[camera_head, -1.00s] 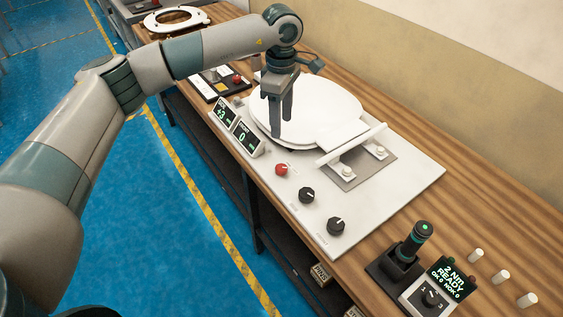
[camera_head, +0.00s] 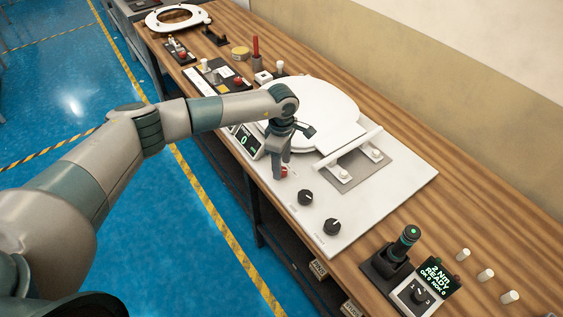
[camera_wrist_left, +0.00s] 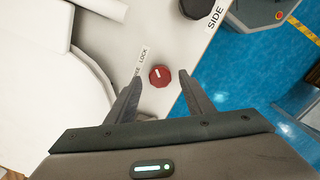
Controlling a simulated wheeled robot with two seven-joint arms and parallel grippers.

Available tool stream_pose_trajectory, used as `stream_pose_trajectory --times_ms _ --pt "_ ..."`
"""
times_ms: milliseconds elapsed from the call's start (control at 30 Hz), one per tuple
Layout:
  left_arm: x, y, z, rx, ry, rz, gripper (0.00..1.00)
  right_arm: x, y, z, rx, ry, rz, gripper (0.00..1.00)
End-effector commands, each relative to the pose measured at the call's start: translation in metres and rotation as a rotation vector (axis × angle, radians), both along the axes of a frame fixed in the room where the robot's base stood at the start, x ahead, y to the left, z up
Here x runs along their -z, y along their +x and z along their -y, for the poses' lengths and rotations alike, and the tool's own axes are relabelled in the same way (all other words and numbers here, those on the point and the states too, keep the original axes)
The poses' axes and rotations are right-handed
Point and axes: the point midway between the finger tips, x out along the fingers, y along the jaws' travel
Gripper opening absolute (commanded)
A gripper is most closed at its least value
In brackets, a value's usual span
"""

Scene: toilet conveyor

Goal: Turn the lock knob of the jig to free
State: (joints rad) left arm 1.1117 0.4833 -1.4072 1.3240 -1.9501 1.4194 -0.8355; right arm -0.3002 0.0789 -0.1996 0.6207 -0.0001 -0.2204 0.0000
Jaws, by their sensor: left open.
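The jig is a white panel (camera_head: 355,215) on the wooden bench, with a round white lid-shaped piece (camera_head: 318,100) on it. Its red lock knob (camera_head: 284,171) is partly hidden by my left gripper (camera_head: 281,173) in the head view. In the left wrist view the red knob (camera_wrist_left: 160,76) has a white pointer line and sits beside a label ending in "LOCK". My left gripper (camera_wrist_left: 157,80) is open, its fingers pointing down with the knob in view between the fingertips. I cannot tell how far above the knob they are. My right gripper is not in view.
Two black knobs (camera_head: 305,197) (camera_head: 332,227) sit on the panel near the red one. A white bar (camera_head: 348,148) stands behind them. A black tool in a holder (camera_head: 405,245) and a torque display (camera_head: 436,278) are at the lower right, with several white pegs behind.

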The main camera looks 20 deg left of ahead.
Motion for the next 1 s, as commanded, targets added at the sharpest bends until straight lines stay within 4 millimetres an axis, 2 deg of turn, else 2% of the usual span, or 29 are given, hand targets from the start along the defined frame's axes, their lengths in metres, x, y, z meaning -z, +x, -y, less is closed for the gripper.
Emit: stream_pose_trajectory --times_ms 200,500,667,700,1000 --pt "0.013 0.0 0.0 0.0 0.0 -0.001 0.48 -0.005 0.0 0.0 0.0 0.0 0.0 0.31" --pt "0.014 0.0 0.0 0.001 0.0 0.001 0.48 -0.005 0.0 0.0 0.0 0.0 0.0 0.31" --pt "0.014 0.0 0.0 0.0 0.0 0.001 0.09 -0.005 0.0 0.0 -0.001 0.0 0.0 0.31" --pt "0.013 0.0 0.0 0.0 0.0 0.001 0.06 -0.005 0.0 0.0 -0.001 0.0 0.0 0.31" --pt "0.014 0.0 0.0 -0.018 0.0 0.001 0.07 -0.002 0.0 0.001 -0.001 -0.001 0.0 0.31"
